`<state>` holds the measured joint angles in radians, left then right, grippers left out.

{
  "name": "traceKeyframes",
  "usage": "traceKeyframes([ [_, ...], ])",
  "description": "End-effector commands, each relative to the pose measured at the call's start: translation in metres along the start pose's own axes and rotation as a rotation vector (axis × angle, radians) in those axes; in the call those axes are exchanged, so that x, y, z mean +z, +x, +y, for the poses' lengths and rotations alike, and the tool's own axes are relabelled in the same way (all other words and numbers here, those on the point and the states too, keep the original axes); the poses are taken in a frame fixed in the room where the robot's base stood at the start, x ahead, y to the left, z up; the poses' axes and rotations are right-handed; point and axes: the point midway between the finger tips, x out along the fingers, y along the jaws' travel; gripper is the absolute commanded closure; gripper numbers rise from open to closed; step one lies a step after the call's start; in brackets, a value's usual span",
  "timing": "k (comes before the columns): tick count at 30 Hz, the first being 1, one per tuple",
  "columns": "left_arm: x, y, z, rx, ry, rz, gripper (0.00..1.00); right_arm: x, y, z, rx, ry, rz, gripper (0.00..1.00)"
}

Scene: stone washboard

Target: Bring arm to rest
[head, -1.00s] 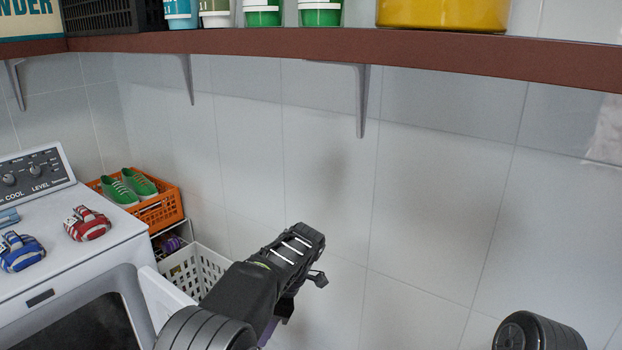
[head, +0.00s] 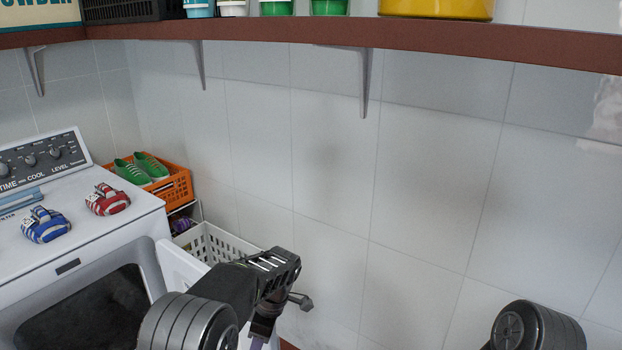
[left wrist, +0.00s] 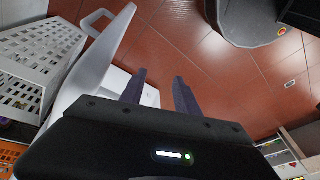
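My left arm (head: 235,295) reaches in from the bottom of the head view, in front of the tiled wall. Only a sliver of my left gripper shows there, at the bottom edge. In the left wrist view my left gripper (left wrist: 160,86) has two dark purple fingers standing apart with nothing between them. The red-brown floor lies beyond them. Part of my right arm (head: 537,326) shows at the bottom right of the head view. My right gripper is out of sight.
A white machine (head: 80,230) stands at left with its door (head: 178,268) open, near my left arm. The door (left wrist: 92,75) is left of the fingers in the wrist view. A white basket (head: 222,243) and orange crate (head: 175,188) stand behind. A shelf (head: 420,40) crosses above.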

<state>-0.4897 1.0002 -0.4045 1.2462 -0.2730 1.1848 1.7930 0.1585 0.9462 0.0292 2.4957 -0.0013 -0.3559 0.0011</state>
Motion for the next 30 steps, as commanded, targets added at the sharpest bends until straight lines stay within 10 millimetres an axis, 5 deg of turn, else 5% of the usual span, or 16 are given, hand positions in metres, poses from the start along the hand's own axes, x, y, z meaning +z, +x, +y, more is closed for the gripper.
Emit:
traceKeyframes([
  [8,0.017,0.113,-0.043,-0.010,0.295,-0.176,0.62,0.000,0.000,0.000,0.000,0.000,0.000,0.64],
  [12,0.044,0.188,-0.102,0.051,0.526,-0.333,0.62,0.000,0.000,0.000,0.000,0.000,0.000,0.64],
  [15,0.072,0.226,-0.157,0.151,0.693,-0.431,0.62,0.000,0.000,0.000,0.000,0.000,0.000,0.64],
  [20,0.107,0.245,-0.230,0.311,0.883,-0.491,0.62,0.000,0.000,0.000,0.000,0.000,0.000,0.64],
  [27,0.136,0.231,-0.312,0.490,1.084,-0.461,0.62,0.000,0.000,0.000,0.000,0.000,0.000,0.64],
  [30,0.145,0.263,-0.299,0.509,1.110,-0.440,0.62,0.000,0.034,0.013,0.000,0.000,0.000,0.64],
])
